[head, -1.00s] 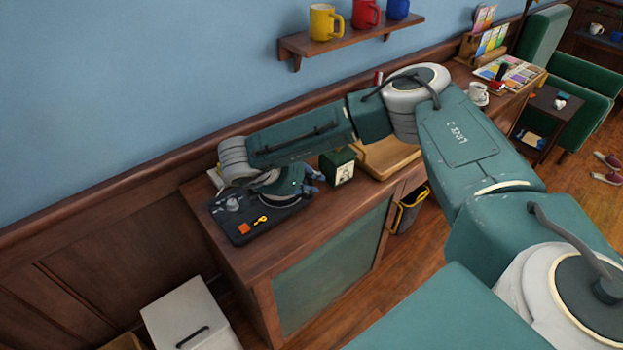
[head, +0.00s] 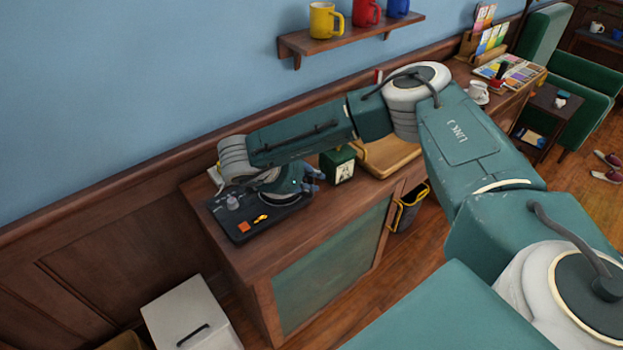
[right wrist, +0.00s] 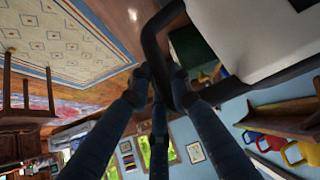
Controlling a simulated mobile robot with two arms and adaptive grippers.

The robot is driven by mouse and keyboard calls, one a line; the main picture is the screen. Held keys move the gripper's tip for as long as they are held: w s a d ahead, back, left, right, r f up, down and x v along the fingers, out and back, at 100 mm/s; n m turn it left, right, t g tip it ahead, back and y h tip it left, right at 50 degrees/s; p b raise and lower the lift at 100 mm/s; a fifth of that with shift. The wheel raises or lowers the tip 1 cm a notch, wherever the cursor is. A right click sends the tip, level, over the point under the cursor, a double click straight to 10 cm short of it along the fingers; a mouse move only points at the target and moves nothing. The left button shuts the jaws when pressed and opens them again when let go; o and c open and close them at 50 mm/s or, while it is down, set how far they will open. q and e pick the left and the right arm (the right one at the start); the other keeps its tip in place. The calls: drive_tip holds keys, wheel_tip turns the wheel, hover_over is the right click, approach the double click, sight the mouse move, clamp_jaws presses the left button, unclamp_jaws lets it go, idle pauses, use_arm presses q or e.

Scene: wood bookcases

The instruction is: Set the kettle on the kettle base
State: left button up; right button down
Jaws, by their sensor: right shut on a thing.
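My right gripper (head: 312,181) is above the back right edge of the dark tray (head: 270,221), seen partly behind my wrist in the head view. In the right wrist view the fingers (right wrist: 160,78) are shut on the black handle (right wrist: 152,40) of the kettle, whose pale body (right wrist: 262,32) fills the upper right. In the head view I cannot make out the kettle; my wrist covers that spot. I cannot make out the kettle base either. My left gripper is not in view.
A small grey item (head: 232,202), an orange packet (head: 244,227) and a yellow item (head: 261,218) lie on the tray. A dark green tin (head: 338,166) stands close right of the gripper, before a wooden board (head: 392,157). A mug shelf (head: 350,37) hangs above.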

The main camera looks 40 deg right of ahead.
drive_tip(key=shift+f+b, duration=0.45)
drive_tip(key=shift+b, duration=0.05)
idle(0.5)
drive_tip(key=c, duration=1.9)
unclamp_jaws()
drive_tip(key=shift+o, duration=0.2)
drive_tip(key=shift+s+f, duration=0.1)
drive_tip(key=shift+p+v, duration=0.5)
drive_tip(key=shift+v, duration=0.25)
drive_tip(key=shift+p+v, duration=0.85)
drive_tip(key=shift+v, duration=1.2)
drive_tip(key=p+v, duration=0.2)
drive_tip(key=v, duration=0.3)
drive_tip(key=shift+a+r, duration=0.15)
drive_tip(key=shift+r, duration=0.05)
